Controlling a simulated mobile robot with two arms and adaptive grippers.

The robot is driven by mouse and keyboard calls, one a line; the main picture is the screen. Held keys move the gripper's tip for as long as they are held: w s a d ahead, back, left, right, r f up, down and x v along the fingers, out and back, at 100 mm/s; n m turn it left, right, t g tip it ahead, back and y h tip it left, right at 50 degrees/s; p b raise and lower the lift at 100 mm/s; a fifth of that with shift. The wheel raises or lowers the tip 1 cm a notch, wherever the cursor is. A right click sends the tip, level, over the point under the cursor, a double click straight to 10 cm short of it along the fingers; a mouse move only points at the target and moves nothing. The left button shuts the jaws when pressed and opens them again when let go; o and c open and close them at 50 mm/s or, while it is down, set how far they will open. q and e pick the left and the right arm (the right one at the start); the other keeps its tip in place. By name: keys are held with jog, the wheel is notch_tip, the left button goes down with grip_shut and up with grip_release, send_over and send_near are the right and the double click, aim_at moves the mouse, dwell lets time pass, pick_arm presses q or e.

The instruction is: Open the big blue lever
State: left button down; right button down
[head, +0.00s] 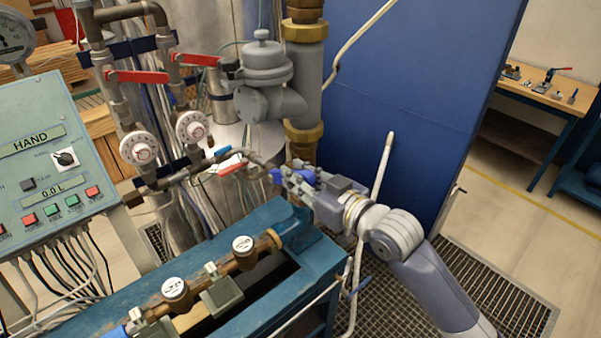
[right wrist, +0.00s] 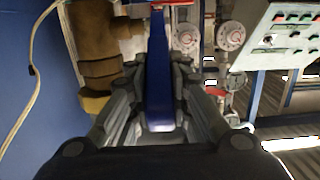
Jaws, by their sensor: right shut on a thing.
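The big blue lever (right wrist: 159,85) runs lengthwise between the fingers of my right gripper (right wrist: 155,95) in the right wrist view, and the fingers are shut on it. In the head view my right gripper (head: 290,177) reaches in from the right in front of the vertical brass-and-grey pipe. Only a small blue part of the lever (head: 278,176) shows there, at the fingertips; the rest is hidden by the gripper. My left gripper is not in either view.
A grey valve body (head: 262,80) and the thick pipe (head: 307,85) stand just behind the gripper. Red levers (head: 137,76) and dial meters (head: 141,148) are to the left, beside the control panel (head: 50,160). A blue bench with meters (head: 243,246) lies below. A blue panel (head: 410,90) stands behind.

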jog(key=shift+w+a+r+g, duration=0.15)
jog(key=shift+r+g, duration=0.15)
jog(key=shift+r, duration=0.05)
jog(key=shift+h, duration=0.3)
jog(key=c, duration=1.5)
grip_release()
jog(key=shift+w, duration=0.1)
jog(key=v, duration=1.2)
